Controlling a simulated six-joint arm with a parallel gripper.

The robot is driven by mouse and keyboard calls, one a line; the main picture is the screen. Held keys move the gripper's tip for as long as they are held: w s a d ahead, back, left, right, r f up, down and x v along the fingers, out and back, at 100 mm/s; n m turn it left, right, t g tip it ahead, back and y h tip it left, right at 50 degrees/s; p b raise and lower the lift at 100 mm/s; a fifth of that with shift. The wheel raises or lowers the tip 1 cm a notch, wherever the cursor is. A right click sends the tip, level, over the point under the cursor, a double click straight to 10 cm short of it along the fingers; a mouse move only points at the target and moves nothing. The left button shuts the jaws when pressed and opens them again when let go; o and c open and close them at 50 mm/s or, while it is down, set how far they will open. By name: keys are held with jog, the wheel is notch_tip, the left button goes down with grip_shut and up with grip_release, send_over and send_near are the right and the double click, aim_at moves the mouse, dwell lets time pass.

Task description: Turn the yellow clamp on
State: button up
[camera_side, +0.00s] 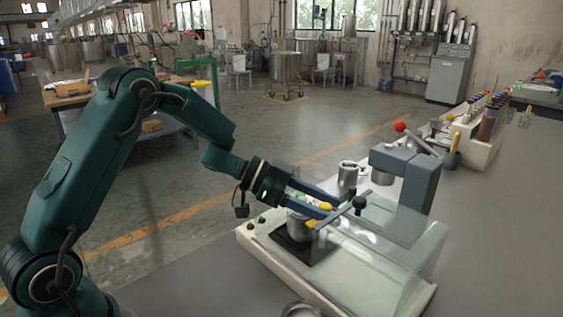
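The yellow clamp (312,223) shows as small yellow parts beside a metal cup (297,226) on the pale machine base. One yellow part is at my fingertips and another is just below them. My gripper (331,206) reaches in from the left over the cup. Its two dark blue fingers are apart, with a gap between them. The near finger hides part of the clamp, and I cannot tell whether either finger touches it. A grey bar with a black knob (359,202) crosses just beyond the fingertips.
A clear curved guard (390,268) covers the machine's right side. A grey machine head (408,176) and a red-knobbed lever (400,127) stand behind. A metal can (347,178) is behind the fingers. A rack of bottles (480,137) is at the back right. The right bench is clear.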

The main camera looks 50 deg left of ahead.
aim_at(323, 205)
jog(key=shift+v, duration=2.6)
